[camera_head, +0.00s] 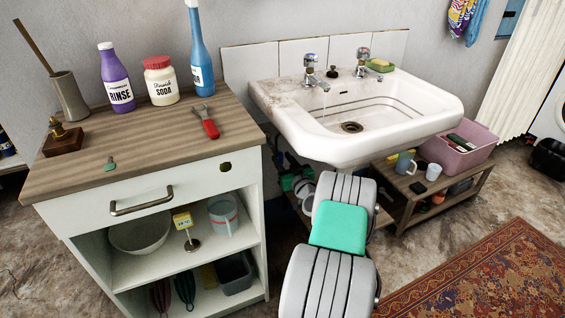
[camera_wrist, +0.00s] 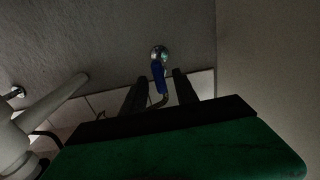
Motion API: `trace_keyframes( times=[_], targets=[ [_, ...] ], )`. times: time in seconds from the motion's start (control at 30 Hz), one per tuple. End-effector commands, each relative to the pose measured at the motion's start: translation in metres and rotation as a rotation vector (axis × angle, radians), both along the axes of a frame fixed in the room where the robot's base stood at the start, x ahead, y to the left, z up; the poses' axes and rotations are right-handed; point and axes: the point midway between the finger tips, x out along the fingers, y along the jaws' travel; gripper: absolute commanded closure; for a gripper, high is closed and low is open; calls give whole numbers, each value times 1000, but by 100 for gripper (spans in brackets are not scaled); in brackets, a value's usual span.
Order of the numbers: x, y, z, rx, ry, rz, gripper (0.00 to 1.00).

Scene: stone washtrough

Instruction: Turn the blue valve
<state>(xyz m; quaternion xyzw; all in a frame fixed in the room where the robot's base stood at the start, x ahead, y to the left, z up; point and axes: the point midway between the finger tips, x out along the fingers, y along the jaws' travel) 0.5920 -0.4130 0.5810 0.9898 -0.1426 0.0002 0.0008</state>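The blue valve (camera_wrist: 158,79) shows in the wrist view as a small blue lever hanging below a round chrome fitting (camera_wrist: 158,53) on the wall. My gripper (camera_wrist: 160,77) is open, with one dark finger on each side of the blue lever. The lever appears in the gap between the fingertips. I cannot tell whether it is between them in depth or just beyond, and no contact is clear. In the head view the valve and my gripper are hidden under the sink, behind the basin and my arm.
The white sink (camera_head: 295,112) overhangs the valve area. The cabinet (camera_head: 240,178) stands left, and a low wooden bench (camera_head: 455,193) with a pink basin (camera_head: 467,151) right. A pale pipe (camera_wrist: 52,103) runs left of my gripper. A rug (camera_head: 500,275) lies at front right.

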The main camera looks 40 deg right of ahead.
Motion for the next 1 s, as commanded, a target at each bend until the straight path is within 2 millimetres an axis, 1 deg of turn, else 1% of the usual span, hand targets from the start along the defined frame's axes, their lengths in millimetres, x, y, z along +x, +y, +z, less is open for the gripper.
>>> trace_keyframes(
  times=[0.23, 0.67, 1.0],
  targets=[
    [2, 0, 0, 1, 1, 0, 65],
    [2, 0, 0, 2, 2, 0, 100],
    [2, 0, 0, 2, 2, 1, 100]
  ],
)
